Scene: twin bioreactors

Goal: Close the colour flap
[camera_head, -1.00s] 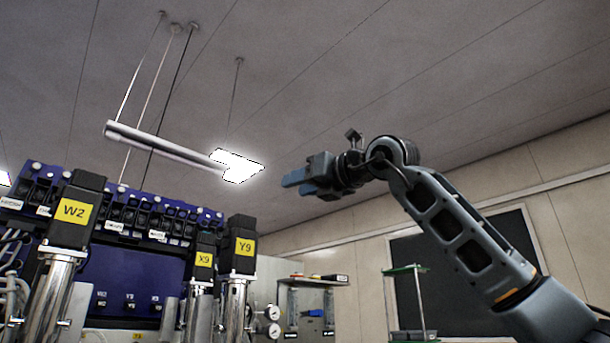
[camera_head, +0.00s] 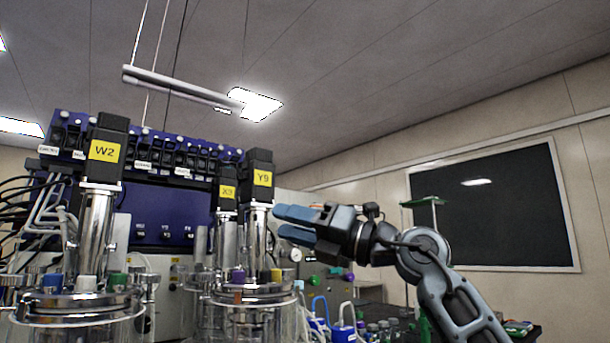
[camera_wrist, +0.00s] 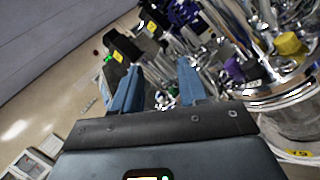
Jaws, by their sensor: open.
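I cannot make out a flap for certain in either view. My gripper (camera_head: 281,222), with two blue fingers, is open and empty. In the head view it points left, its tips just right of and below the black motor block labelled Y9 (camera_head: 260,177). In the wrist view the spread fingers (camera_wrist: 158,66) reach toward black labelled blocks and steel tubes. The right bioreactor (camera_head: 252,290) has a steel lid with purple and yellow caps.
A dark blue console (camera_head: 160,205) stands behind the reactors. Blue-handled bottles (camera_head: 343,325) and small items stand at lower right. A dark wall panel (camera_head: 495,207) is at the right.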

